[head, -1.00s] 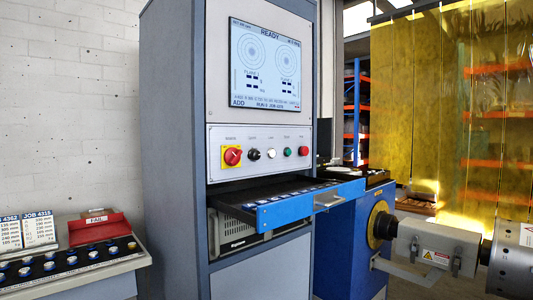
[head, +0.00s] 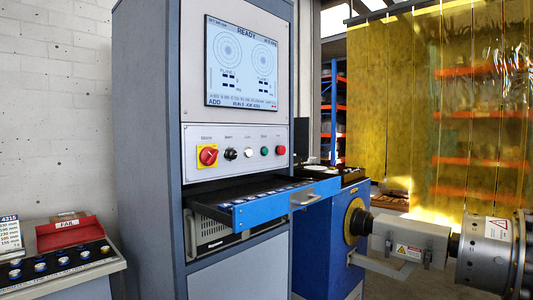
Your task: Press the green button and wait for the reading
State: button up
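The green button (head: 264,151) is on the pale control panel (head: 238,168) of the grey cabinet. It sits between a white button (head: 249,153) and a red button (head: 280,149). A black knob (head: 230,154) and a red switch on a yellow plate (head: 207,156) are further left. The screen (head: 241,106) above the panel reads READY and shows two round plots with short dark bars below them in place of legible values. My gripper is not in view.
An open blue drawer (head: 262,209) juts out below the panel. To the right are a blue machine stand (head: 322,240) and a grey shaft housing (head: 412,238). A red FAIL tray (head: 69,233) and a rack of weights (head: 60,262) stand at lower left. A yellow strip curtain (head: 398,110) hangs behind.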

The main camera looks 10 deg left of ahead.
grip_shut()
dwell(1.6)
